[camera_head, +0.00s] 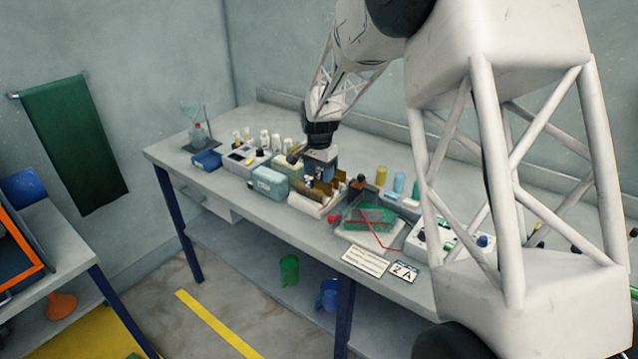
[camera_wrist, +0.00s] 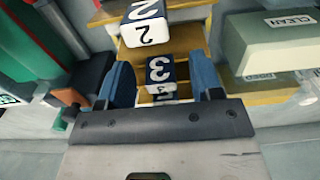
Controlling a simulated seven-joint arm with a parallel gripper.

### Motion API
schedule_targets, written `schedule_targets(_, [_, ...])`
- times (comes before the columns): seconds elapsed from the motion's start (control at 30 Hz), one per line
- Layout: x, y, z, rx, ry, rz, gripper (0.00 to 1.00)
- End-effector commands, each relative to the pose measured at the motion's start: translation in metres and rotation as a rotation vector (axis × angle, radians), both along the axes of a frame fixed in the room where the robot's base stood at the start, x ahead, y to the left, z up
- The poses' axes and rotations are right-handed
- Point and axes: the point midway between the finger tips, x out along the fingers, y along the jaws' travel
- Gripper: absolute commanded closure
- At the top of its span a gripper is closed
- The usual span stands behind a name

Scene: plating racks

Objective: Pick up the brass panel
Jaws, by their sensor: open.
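Brass-coloured panels (camera_head: 318,191) stand in a pale rack (camera_head: 305,205) on the bench, directly below my gripper (camera_head: 320,168). In the wrist view the brass panels (camera_wrist: 185,44) carry white-and-navy number tags: a tag 2 (camera_wrist: 145,25) and a tag 3 (camera_wrist: 160,70), with part of another tag below it. My gripper (camera_wrist: 162,78) has its two blue fingers spread apart, one on each side of the tag 3. I cannot tell whether the fingers touch a panel. The lower parts of the panels are hidden.
A teal tank (camera_head: 270,183) stands left of the rack, and a green tray (camera_head: 370,217) with a red rod stands right. A box labelled CLEAN (camera_wrist: 275,42) is close to the right finger in the wrist view. White cards (camera_head: 365,260) lie at the bench's front edge.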

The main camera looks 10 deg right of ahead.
Motion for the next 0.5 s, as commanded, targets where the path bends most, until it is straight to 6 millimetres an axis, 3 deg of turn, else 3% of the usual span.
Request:
schedule_targets(0.07, [0.0,0.0,0.0,0.0,0.0,0.0,0.4])
schedule_targets(0.4, [0.0,0.0,0.0001,0.0,0.0,0.0,0.93])
schedule_targets(0.5, [0.0,0.0,0.0002,0.0,0.0,0.0,0.96])
